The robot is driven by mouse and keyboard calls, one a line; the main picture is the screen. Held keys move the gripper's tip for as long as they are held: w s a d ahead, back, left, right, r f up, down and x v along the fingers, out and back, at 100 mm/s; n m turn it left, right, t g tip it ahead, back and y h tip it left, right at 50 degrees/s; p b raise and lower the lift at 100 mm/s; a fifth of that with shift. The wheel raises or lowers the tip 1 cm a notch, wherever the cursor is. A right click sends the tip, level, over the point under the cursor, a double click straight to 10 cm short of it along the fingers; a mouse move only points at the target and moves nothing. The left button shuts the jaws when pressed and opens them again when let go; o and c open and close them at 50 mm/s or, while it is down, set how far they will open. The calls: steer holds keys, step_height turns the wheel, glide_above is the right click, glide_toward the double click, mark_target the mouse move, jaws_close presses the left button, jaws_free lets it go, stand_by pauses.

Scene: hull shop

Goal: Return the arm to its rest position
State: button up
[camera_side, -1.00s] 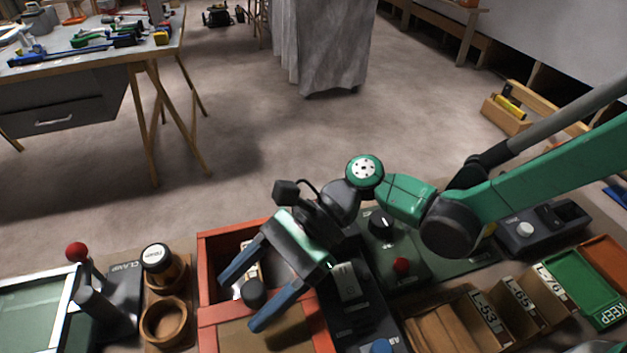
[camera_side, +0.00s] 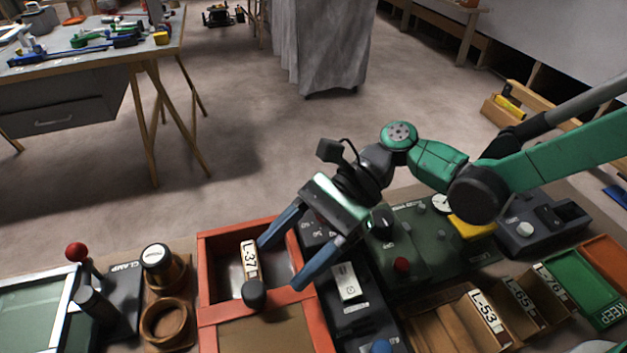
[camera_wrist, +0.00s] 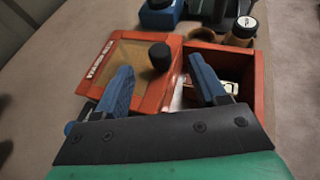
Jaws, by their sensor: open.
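My gripper (camera_side: 279,262) is open, with its two blue fingers apart and nothing visible between them. It hangs above the right side of the red-framed box (camera_side: 209,262). In the wrist view the gripper (camera_wrist: 160,82) also shows open over the same box (camera_wrist: 175,70). A black knob (camera_side: 254,294) stands at the box's middle bar, clear of the fingers. A part labelled L-37 (camera_side: 249,259) lies in the box's open rear compartment. The front compartment has a tan cover. My green arm reaches in from the right.
Left of the box are wooden cups (camera_side: 166,321) and a clamp with a red ball (camera_side: 77,252). To the right are a green control box (camera_side: 415,262), labelled bins (camera_side: 484,311) and a green KEEP tray (camera_side: 577,288). The floor behind the bench is open.

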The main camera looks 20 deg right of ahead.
steer(key=d+r+n+t+h, duration=0.1)
steer(key=d+n+t+h, duration=0.3)
steer(key=d, duration=0.5)
steer(key=d+r+n+t+h, duration=0.1)
steer(key=d+n+t+h, duration=0.3)
steer(key=d, duration=0.6)
steer(key=w+d+r+n+t+h, duration=0.1)
steer(key=d+n+t+h, duration=0.3)
steer(key=d, duration=0.5)
steer(key=shift+d+r+n, duration=0.35)
steer(key=shift+r+n, duration=0.15)
steer(key=shift+n, duration=0.2)
